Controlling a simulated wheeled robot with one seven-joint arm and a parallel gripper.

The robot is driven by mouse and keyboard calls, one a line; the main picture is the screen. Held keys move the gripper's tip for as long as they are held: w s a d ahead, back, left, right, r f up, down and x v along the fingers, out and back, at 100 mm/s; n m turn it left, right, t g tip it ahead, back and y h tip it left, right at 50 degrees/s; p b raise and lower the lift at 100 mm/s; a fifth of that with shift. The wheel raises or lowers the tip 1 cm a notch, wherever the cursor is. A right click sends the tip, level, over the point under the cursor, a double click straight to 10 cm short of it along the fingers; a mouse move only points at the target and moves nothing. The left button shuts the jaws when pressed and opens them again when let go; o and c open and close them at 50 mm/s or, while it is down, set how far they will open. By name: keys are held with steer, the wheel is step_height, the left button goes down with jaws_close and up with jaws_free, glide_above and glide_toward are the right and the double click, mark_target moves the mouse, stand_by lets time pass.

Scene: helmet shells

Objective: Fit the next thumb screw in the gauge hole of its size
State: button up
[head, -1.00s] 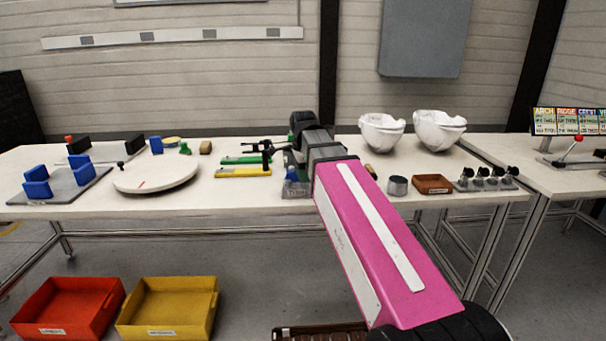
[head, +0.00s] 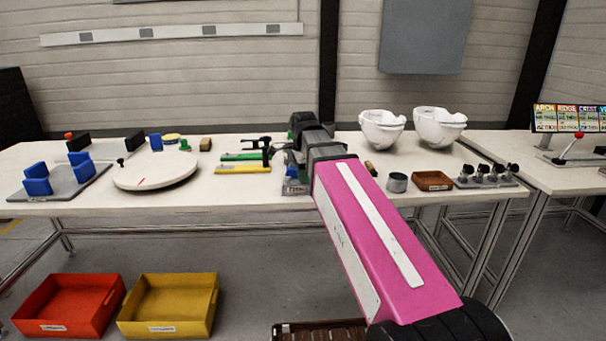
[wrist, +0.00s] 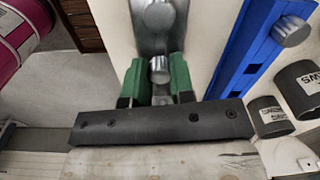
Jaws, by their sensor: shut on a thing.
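In the wrist view my gripper (wrist: 159,80) has its two green fingers closed on a small silver thumb screw (wrist: 159,68), whose round head shows between them. The screw is over a grey metal plate (wrist: 152,42), likely the gauge. I cannot tell whether its shank is in a hole. A second silver round head (wrist: 159,15) is on the same plate, just beyond the fingers. In the head view my gripper is mostly hidden by my arm, at a small labelled grey block (head: 296,188) near the table's front edge.
A blue bar (wrist: 245,45) with a silver knob (wrist: 290,31) lies right of the plate, beside dark labelled cylinders (wrist: 299,90). On the table (head: 240,199) are a yellow-handled tool (head: 240,170), a metal cup (head: 397,182), a brown tray (head: 432,181) and white shells (head: 382,130).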

steer(key=shift+f, duration=0.25)
stand_by(0.3)
steer(key=o, duration=0.9)
steer(key=shift+o, duration=0.2)
steer(key=shift+r, duration=0.1)
step_height(320, 180, up, 11)
steer(key=shift+f, duration=0.2)
steer(key=shift+s, duration=0.2)
